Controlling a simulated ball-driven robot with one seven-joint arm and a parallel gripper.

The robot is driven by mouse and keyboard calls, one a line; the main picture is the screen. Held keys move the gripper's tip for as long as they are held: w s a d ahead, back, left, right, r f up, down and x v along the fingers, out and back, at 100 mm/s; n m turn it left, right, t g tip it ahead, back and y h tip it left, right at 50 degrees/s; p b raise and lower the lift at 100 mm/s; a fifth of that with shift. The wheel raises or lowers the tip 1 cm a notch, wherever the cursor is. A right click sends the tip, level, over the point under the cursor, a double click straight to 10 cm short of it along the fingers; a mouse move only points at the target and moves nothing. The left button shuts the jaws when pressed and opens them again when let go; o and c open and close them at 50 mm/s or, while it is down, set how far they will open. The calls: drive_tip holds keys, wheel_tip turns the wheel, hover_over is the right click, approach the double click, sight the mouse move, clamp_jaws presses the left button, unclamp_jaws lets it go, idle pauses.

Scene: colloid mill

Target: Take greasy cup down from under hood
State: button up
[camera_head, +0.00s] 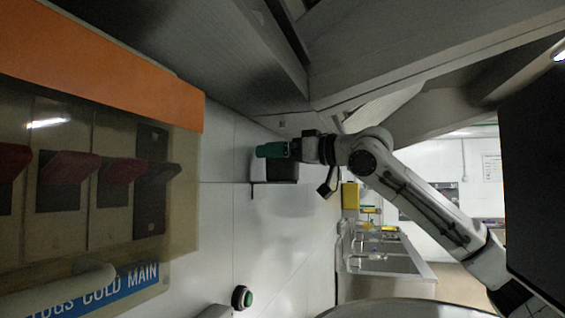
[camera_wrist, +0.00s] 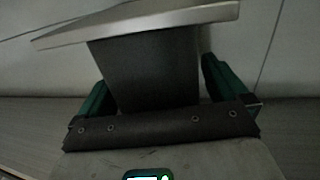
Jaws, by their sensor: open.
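A dark, box-like cup (camera_head: 284,169) is against the pale wall beneath the hood (camera_head: 400,55) in the head view. In the wrist view the dark tapered body of the cup (camera_wrist: 148,62) stands between my two green fingers, and a pale flat plate or rim (camera_wrist: 140,24) crosses its far end. My gripper (camera_head: 272,150) is at the cup in the head view and overlaps its upper edge. In the wrist view my gripper (camera_wrist: 155,78) is open, with one finger on each side of the cup. Whether either finger touches it is unclear.
An orange-topped switch panel (camera_head: 100,160) with red levers fills the left. A steel counter (camera_head: 385,262) with yellow items stands farther back.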

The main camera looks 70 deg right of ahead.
drive_tip(key=shift+w+d, duration=0.1)
drive_tip(key=shift+w, duration=0.5)
drive_tip(key=shift+c, duration=0.5)
drive_tip(key=c, duration=0.9)
